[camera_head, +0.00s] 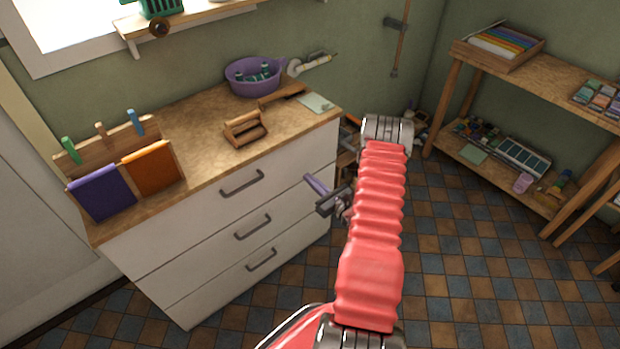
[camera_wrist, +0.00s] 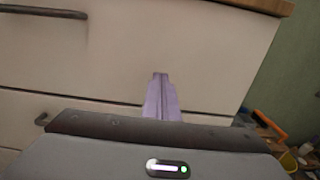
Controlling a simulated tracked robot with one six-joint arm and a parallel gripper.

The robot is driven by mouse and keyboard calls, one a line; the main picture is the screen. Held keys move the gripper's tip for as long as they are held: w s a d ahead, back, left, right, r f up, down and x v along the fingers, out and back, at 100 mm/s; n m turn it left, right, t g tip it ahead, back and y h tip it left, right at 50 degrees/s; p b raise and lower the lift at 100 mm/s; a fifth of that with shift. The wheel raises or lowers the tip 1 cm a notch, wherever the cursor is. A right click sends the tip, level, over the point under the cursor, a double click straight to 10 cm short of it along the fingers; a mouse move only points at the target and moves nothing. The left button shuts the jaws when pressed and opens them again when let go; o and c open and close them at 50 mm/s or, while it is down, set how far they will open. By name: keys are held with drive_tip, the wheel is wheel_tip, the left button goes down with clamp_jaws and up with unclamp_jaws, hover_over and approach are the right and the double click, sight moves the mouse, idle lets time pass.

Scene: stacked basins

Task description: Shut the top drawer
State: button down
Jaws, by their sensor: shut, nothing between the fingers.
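The white chest has three drawers, one above another. The top drawer (camera_head: 205,215) has a dark bar handle (camera_head: 242,183) and looks flush with the fronts below, with no open gap showing. In the wrist view the top drawer's pale front (camera_wrist: 185,50) fills the upper picture, its handle (camera_wrist: 42,12) at upper left. My gripper (camera_head: 312,181) has its purple fingers shut and empty, in front of the chest's right part. The fingers (camera_wrist: 161,80) point at the drawer front in the wrist view; I cannot tell whether they touch it.
The wooden top (camera_head: 195,130) carries a purple basin (camera_head: 253,88), a wooden caddy (camera_head: 243,131) and a rack with purple and orange cloths (camera_head: 152,168). A wooden shelf unit (camera_head: 575,85) stands at right. The tiled floor (camera_head: 450,270) between is clear.

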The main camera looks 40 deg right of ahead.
drive_tip(key=s, duration=0.8)
drive_tip(key=shift+s+a, duration=0.15)
